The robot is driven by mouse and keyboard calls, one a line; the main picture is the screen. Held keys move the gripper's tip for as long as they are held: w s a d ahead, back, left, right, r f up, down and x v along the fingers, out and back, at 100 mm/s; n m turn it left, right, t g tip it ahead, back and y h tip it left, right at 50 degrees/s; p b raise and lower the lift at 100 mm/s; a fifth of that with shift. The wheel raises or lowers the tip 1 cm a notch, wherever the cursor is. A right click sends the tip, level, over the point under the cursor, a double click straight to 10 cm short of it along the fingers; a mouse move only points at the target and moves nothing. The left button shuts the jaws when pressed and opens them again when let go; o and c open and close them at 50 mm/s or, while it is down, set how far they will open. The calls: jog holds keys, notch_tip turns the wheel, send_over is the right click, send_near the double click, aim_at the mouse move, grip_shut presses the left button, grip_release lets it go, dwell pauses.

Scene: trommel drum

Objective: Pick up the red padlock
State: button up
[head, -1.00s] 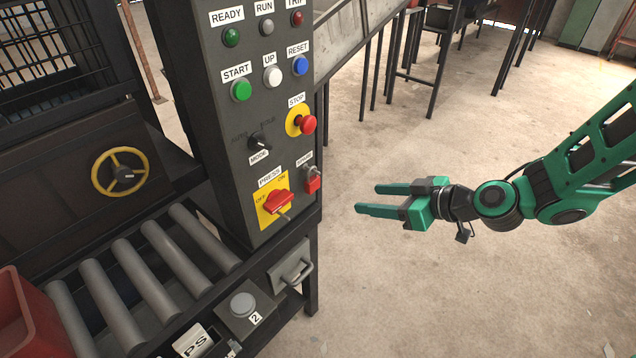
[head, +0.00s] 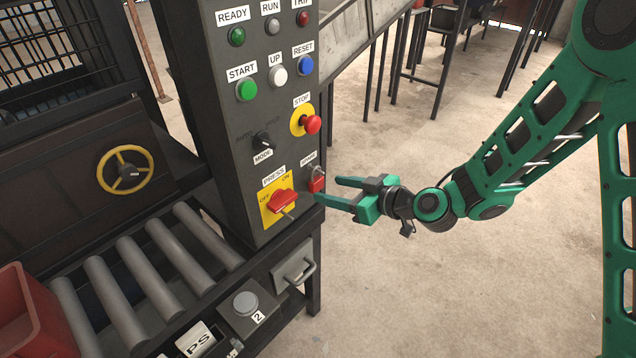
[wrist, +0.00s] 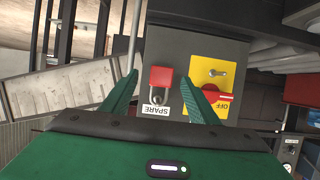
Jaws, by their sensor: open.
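The red padlock (head: 316,184) hangs by its grey shackle at the SPARE label, low on the right part of the dark control panel (head: 222,130). In the wrist view the padlock (wrist: 161,78) shows upside down between my two fingers and beyond their tips. My gripper (head: 326,191) is open and empty, its green fingers pointing left at the padlock. In the head view the fingertips lie close to the padlock; I cannot tell whether they touch it. In the wrist view my gripper (wrist: 168,85) has its right finger close to the red PRESS switch (wrist: 209,97).
The PRESS switch (head: 283,201) on its yellow plate sits just left of the padlock. The red STOP button (head: 311,124) juts out above it. A drawer handle (head: 303,272) is below. A red bin (head: 30,320) and rollers (head: 180,250) are at left. Open floor lies right of the panel.

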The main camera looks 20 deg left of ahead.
aim_at(320, 186)
jog(key=shift+x, duration=1.7)
jog(key=shift+s, duration=0.1)
jog(key=c, duration=1.2)
jog(key=shift+r, duration=0.2)
